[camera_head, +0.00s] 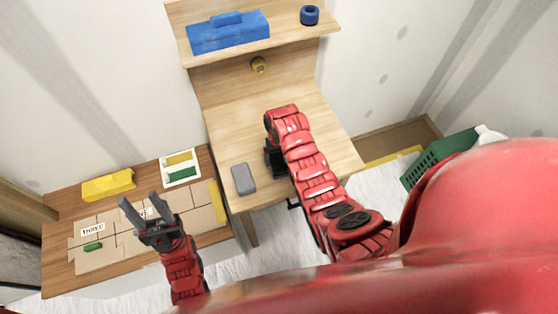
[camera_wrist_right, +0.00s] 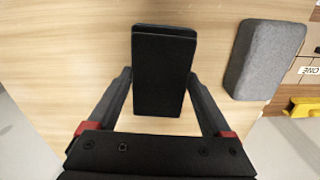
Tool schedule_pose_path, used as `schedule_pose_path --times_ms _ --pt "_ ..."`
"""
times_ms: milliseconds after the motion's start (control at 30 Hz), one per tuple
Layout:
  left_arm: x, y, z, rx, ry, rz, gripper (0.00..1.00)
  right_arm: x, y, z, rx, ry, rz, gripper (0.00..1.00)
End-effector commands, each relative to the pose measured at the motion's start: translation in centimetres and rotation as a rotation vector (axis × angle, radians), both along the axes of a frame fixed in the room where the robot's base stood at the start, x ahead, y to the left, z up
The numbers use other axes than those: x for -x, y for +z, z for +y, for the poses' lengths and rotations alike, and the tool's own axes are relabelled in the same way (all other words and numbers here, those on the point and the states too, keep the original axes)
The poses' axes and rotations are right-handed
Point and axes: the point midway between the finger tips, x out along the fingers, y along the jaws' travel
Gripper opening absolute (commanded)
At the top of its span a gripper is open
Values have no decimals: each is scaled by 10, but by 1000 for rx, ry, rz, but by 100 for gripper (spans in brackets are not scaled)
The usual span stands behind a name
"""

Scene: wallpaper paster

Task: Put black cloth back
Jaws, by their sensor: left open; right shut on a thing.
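The black cloth (camera_wrist_right: 163,78) shows in the right wrist view as a dark, folded, block-like piece over the wooden table. My right gripper (camera_wrist_right: 160,90) has one finger along each side of it and is shut on it. In the head view my right gripper (camera_head: 275,162) is over the front part of the table, and I cannot tell the cloth from the dark gripper there. From these views I cannot tell whether the cloth touches the table. My left gripper (camera_head: 138,199) is open and empty above the low bench with cardboard pieces.
A grey block (camera_head: 243,180) lies on the wooden table (camera_head: 235,125) close to the right gripper. A shelf above holds a blue toolbox (camera_head: 228,35) and a blue roll (camera_head: 310,15). A yellow box (camera_head: 108,185) and a white tray (camera_head: 181,180) stand on the bench. A green crate (camera_head: 438,158) is at right.

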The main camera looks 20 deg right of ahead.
Motion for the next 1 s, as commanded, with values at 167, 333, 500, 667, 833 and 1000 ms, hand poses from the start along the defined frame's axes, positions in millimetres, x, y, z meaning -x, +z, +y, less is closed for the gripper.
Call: schedule_pose_path --times_ms 167,333,500,667,833,1000 --pt "0 11 0 0 0 0 50 1 -16 0 0 0 5 26" --pt "0 15 0 0 0 0 50 1 -26 0 1 0 2 26" --pt "0 13 0 0 0 0 50 1 -28 0 1 0 2 26" --pt "0 13 0 0 0 0 50 1 -28 0 0 0 2 100" --pt "0 13 0 0 0 0 50 1 -27 0 0 0 1 100" --pt "0 11 0 0 0 0 50 -1 -30 0 0 0 -3 100"
